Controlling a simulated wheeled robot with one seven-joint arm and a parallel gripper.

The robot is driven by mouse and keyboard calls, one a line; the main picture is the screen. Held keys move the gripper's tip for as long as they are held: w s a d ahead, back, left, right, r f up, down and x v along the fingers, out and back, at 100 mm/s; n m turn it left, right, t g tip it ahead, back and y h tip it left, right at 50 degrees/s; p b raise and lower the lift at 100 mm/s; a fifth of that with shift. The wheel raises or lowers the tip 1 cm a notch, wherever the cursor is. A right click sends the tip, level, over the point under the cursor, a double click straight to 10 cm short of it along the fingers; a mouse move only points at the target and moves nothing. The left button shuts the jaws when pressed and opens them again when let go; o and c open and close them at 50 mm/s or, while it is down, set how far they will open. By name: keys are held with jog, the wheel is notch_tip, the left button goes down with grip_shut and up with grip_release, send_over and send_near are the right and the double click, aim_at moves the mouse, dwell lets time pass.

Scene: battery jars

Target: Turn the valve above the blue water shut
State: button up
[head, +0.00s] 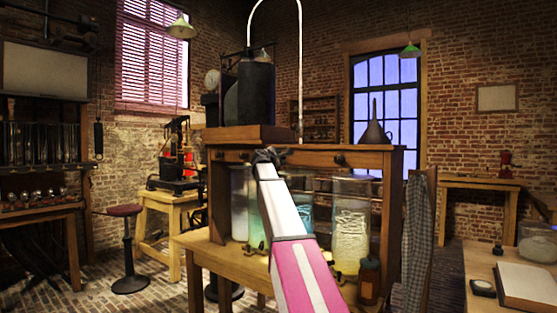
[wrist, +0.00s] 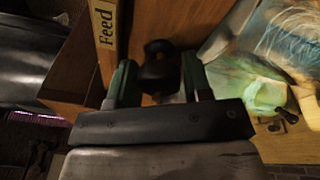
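In the wrist view my gripper (wrist: 160,82) has one green finger on each side of a dark, rounded valve knob (wrist: 160,62) on a wooden face. The knob nearly fills the gap; I cannot tell whether both fingers press on it. In the head view my gripper (head: 265,155) is at the wooden beam of the jar stand, and the arm hides this valve. The jar of blue water (head: 305,205) stands under the beam, partly behind my arm.
Another dark knob (head: 339,158) is on the beam to the right, above a pale yellowish jar (head: 351,220). A whitish jar (head: 239,205) stands at the left. A "Feed" label (wrist: 103,30) is beside the fingers. A brown bottle (head: 369,280) stands on the front right.

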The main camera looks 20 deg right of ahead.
jog(key=c, duration=0.4)
jog(key=shift+c, duration=0.2)
jog(key=shift+m, duration=0.3)
jog(key=m, duration=0.3)
jog(key=shift+m+h, duration=0.3)
jog(key=shift+m, duration=0.1)
jog(key=m, duration=0.3)
jog(key=shift+m+h, duration=0.4)
jog(key=m+h, duration=0.1)
jog(key=m, duration=0.5)
jog(key=shift+m+g+h, duration=0.5)
jog(key=shift+m, duration=2.2)
